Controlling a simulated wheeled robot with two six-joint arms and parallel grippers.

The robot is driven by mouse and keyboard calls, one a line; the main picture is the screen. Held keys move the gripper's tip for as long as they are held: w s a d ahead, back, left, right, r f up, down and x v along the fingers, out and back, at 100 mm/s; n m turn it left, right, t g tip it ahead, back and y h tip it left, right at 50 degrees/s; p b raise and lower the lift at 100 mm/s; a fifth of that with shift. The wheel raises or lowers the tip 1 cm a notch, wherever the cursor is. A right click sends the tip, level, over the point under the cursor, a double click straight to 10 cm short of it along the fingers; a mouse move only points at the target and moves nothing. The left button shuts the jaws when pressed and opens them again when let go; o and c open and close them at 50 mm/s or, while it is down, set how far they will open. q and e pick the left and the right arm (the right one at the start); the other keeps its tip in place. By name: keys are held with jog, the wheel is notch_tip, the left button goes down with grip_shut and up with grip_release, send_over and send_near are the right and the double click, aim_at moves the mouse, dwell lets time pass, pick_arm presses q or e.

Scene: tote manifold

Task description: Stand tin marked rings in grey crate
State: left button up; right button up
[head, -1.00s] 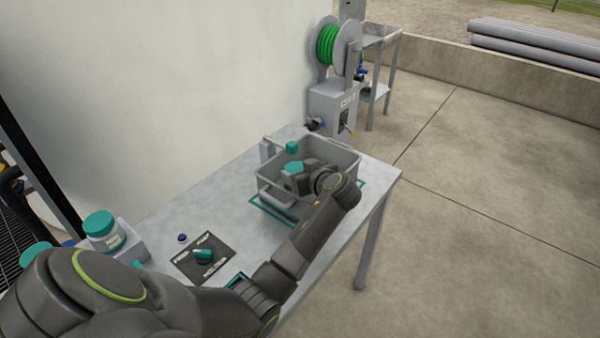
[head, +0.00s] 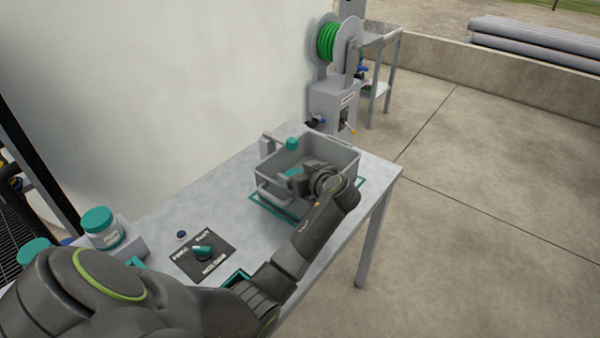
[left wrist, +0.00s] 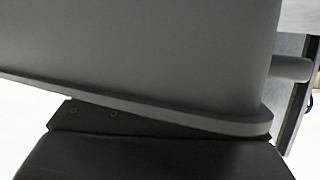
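The grey crate (head: 340,150) stands open on the table. My left gripper (head: 300,175) reaches down into it from the right; its fingertips are hard to make out. A teal lid (head: 291,172) shows inside the crate beside the gripper, with the body below it hidden. I cannot tell whether the fingers hold it or read any mark on it. In the left wrist view a grey crate wall and rim (left wrist: 150,100) fill most of the picture and hide the fingertips. My right gripper is out of view.
A white jar with a teal lid (head: 101,231) stands at the table's left, with another teal lid (head: 35,251) near it.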

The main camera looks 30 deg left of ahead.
pick_arm(q)
jog(key=shift+r, duration=0.1)
jog(key=shift+r+p, duration=0.2)
jog(key=shift+p, duration=0.15)
jog(key=shift+r+p, duration=0.35)
jog(key=shift+r, duration=0.1)
jog(key=b+v, duration=0.1)
jog(key=v, duration=1.1)
jog(key=shift+b, duration=0.4)
jog(key=shift+d+f, duration=0.1)
jog(key=shift+f, duration=0.05)
